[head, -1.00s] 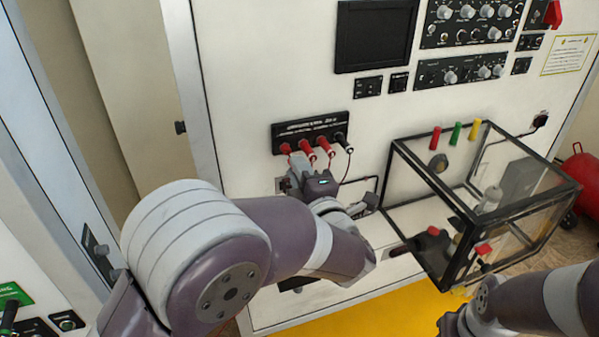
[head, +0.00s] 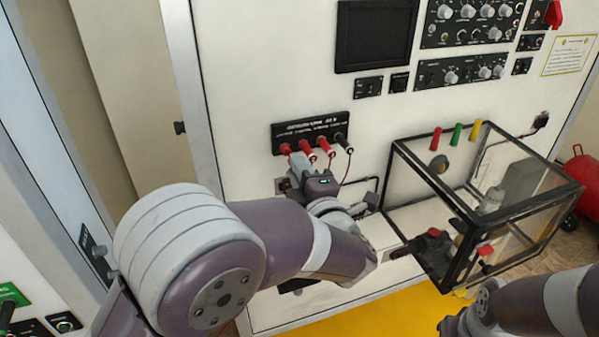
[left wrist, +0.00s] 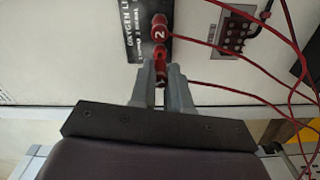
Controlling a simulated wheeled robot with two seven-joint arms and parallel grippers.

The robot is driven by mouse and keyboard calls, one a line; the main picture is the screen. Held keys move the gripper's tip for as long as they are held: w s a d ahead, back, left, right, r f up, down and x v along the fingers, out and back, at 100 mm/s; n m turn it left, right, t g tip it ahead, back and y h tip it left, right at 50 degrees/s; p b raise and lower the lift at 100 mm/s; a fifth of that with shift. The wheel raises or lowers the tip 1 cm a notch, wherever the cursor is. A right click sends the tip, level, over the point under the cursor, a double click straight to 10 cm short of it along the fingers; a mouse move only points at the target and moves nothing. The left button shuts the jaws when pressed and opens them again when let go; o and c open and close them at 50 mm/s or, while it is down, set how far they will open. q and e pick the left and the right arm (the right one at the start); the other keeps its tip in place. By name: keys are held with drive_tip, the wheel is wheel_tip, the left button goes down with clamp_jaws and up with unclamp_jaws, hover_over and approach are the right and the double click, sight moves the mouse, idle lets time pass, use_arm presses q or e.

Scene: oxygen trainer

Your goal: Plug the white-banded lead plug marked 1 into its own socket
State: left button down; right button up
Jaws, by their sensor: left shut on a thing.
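A black socket panel (head: 310,130) with white lettering is on the white wall, with several red plugs or sockets and a black one along its lower edge. My left gripper (head: 294,166) is just below its left end. In the left wrist view, the left gripper (left wrist: 160,75) is shut on the red plug marked 1 (left wrist: 161,80), held near the panel's edge. A red plug marked 2 (left wrist: 160,28) sits beside it at the panel. The fingers hide much of plug 1; I cannot tell whether it is seated. My right gripper (head: 450,324) is at the lower right, its fingers unclear.
A clear box with a black frame (head: 455,212) projects from the wall on the right. Red leads (left wrist: 235,88) hang to the right in the wrist view. A dark screen (head: 375,35) and knob panels are above. A red tank (head: 583,180) stands at far right.

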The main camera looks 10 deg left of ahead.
use_arm(q)
drive_tip(key=shift+b+x, duration=0.45)
drive_tip(key=shift+x, duration=0.65)
idle(0.6)
drive_tip(key=shift+w+a, duration=0.1)
drive_tip(key=shift+w, duration=0.05)
drive_tip(key=c, duration=1)
unclamp_jaws()
drive_tip(key=b+v, duration=0.5)
drive_tip(key=v, duration=0.7)
drive_tip(key=shift+s+b, duration=0.2)
drive_tip(key=shift+b, duration=0.15)
